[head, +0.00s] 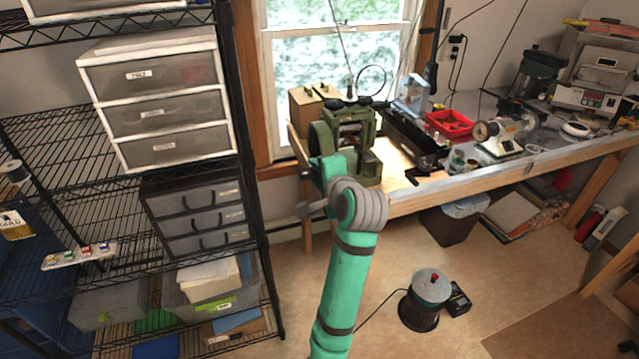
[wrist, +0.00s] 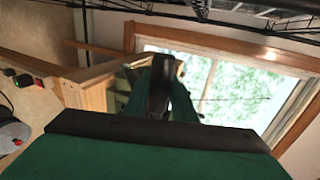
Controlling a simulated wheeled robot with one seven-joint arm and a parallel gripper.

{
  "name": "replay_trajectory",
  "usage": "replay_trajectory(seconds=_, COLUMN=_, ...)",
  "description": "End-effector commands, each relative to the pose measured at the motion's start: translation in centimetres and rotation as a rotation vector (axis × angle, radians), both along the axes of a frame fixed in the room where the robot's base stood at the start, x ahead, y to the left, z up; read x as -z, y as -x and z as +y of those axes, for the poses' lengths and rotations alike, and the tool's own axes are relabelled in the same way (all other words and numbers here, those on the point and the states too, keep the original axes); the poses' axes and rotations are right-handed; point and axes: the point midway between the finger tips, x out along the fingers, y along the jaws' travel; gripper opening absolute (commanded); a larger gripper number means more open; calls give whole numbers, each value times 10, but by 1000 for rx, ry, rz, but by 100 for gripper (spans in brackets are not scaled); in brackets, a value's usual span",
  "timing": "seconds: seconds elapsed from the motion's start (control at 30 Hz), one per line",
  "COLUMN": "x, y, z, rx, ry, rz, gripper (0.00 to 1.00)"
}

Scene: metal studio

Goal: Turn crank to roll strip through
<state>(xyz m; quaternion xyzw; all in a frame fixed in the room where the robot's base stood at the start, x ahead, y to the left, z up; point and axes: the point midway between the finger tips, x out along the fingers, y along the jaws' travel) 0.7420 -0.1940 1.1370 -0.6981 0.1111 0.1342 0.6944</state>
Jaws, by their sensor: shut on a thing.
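The rolling mill (head: 352,130), an olive-green machine with an open frame holding rollers, stands on the left end of the workbench in the head view. Its green body also shows in the wrist view (wrist: 122,92), partly hidden behind my gripper. My gripper (head: 316,172) is at the mill's front left, low beside its rounded side housing. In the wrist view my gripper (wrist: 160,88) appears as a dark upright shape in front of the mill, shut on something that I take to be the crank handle. The crank is mostly hidden by my wrist. I cannot make out the strip.
The wooden workbench (head: 420,192) runs right from the mill, carrying a red tray (head: 449,124) and several machines. A wire shelf with drawers (head: 155,100) stands close on the left. A window is behind. A dark canister (head: 426,300) stands on the otherwise mostly clear floor.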

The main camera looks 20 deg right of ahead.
Motion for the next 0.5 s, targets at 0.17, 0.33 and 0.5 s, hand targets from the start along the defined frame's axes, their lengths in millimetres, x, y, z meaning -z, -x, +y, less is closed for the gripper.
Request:
replay_trajectory(seconds=0.17, x=-27, y=-28, z=5, rx=-7, ry=2, rz=-11, gripper=3)
replay_trajectory(seconds=0.33, x=-46, y=-51, z=6, rx=-7, ry=1, rz=-9, gripper=3)
replay_trajectory(seconds=0.5, x=-56, y=-63, z=6, rx=-7, ry=1, rz=-8, gripper=3)
